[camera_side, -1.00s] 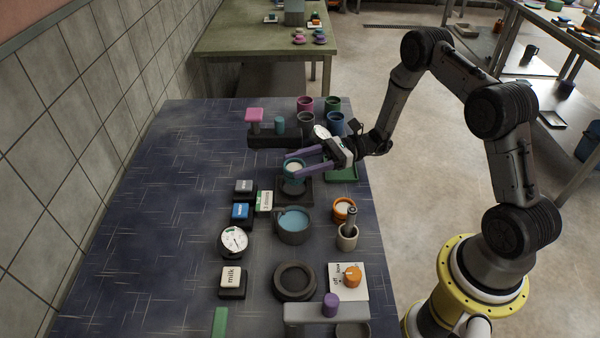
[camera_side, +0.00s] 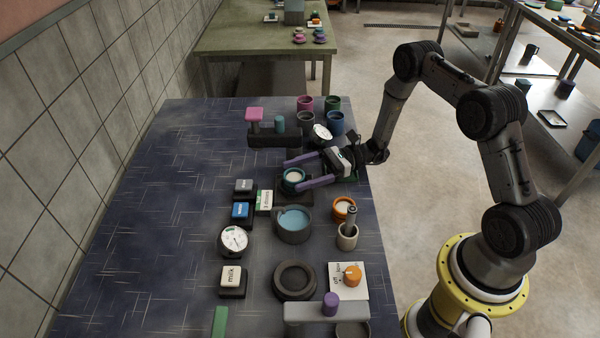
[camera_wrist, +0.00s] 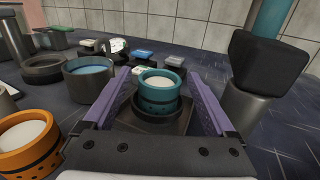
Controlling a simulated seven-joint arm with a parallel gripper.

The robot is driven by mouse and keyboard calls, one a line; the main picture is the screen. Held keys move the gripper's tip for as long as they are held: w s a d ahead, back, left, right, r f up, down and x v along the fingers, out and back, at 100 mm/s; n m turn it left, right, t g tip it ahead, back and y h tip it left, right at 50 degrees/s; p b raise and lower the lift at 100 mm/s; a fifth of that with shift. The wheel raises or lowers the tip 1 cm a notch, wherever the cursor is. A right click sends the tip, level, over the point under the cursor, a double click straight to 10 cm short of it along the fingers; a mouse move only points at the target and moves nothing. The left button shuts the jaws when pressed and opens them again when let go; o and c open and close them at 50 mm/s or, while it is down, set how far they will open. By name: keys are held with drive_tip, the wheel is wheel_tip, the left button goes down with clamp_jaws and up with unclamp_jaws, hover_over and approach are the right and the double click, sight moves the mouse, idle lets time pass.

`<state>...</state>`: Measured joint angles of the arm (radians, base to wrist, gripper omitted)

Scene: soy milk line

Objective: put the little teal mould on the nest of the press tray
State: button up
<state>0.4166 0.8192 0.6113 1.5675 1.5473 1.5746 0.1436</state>
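The little teal mould (camera_side: 293,181) is filled with something white and stands upright on the round dark nest of the press tray (camera_side: 299,199). The wrist view shows the mould (camera_wrist: 157,100) on the nest (camera_wrist: 158,124), roughly centred. My gripper (camera_side: 293,174) is open, with one purple finger on each side of the mould. In the wrist view, my gripper (camera_wrist: 160,80) shows a gap between each finger and the mould. The mould's underside is hidden.
The dark press bar with its pink knob (camera_side: 254,115) stands just behind the tray. A pot of blue liquid (camera_side: 293,224) is in front, with an orange cup (camera_side: 344,209) to its right. Several cups (camera_side: 305,104) stand at the back. The table's left side is clear.

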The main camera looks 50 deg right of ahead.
drive_tip(key=shift+r, duration=0.15)
drive_tip(key=shift+s+d, duration=0.1)
drive_tip(key=shift+d, duration=0.2)
drive_tip(key=v, duration=1.1)
drive_tip(key=shift+s+d, duration=0.1)
drive_tip(key=shift+d, duration=0.05)
drive_tip(key=s+a+r+n+g+h, duration=0.3)
drive_tip(key=s+a+r+n+g, duration=0.1)
drive_tip(key=r+n, duration=0.25)
drive_tip(key=s+a+r+n+g+h, duration=0.3)
drive_tip(key=s+a+r+n+g, duration=0.15)
drive_tip(key=r, duration=0.25)
drive_tip(key=s+d+r+n+t+h, duration=0.2)
drive_tip(key=s+r+n+t+h, duration=0.5)
drive_tip(key=s, duration=0.7)
wheel_tip(320, 180, up, 2)
drive_tip(key=n+h, duration=0.3)
drive_tip(key=n, duration=0.1)
drive_tip(key=shift+s+h, duration=0.3)
drive_tip(key=shift+s, duration=0.1)
